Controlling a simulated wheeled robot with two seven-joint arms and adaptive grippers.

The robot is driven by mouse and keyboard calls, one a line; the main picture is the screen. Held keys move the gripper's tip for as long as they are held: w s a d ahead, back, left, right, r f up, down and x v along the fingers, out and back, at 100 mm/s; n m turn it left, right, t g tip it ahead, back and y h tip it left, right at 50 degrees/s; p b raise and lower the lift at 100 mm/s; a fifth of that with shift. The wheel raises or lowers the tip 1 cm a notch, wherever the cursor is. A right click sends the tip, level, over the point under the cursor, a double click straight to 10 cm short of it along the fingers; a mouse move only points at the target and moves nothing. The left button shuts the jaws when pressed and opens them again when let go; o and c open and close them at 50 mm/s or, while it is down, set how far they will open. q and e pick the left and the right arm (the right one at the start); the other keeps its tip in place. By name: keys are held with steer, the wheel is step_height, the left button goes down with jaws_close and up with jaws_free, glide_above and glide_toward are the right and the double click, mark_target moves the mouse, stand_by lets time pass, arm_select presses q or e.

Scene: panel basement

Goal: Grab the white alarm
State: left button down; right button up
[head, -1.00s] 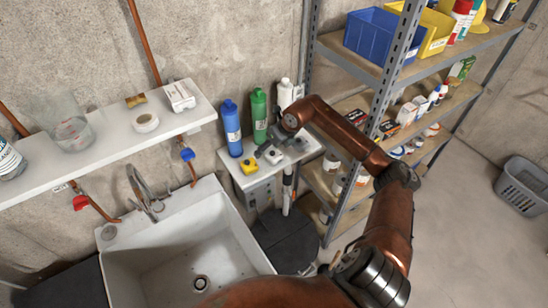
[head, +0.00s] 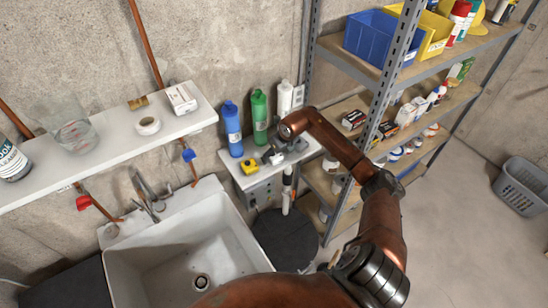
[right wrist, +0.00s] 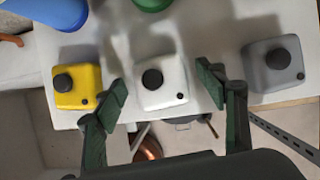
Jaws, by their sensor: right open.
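The white alarm (right wrist: 168,84) is a small white box with a round black button, seen in the right wrist view between my open right fingers (right wrist: 164,88). There is a gap on both sides of it. In the head view the white alarm (head: 276,159) is largely hidden under my right gripper (head: 272,150), at the front of the small white ledge (head: 232,160). A similar yellow box (right wrist: 78,86) is left of it and a grey box (right wrist: 274,66) is right of it. My left gripper is not in view.
Blue (head: 232,130), green (head: 259,116) and white (head: 285,98) bottles stand behind the alarms by the wall. A metal shelf rack (head: 385,80) rises close on the right. A sink (head: 170,250) lies at the lower left.

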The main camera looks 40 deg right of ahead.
steer(key=shift+s, duration=0.1)
steer(key=shift+c, duration=0.7)
steer(key=c, duration=1.2)
steer(key=shift+r, duration=0.15)
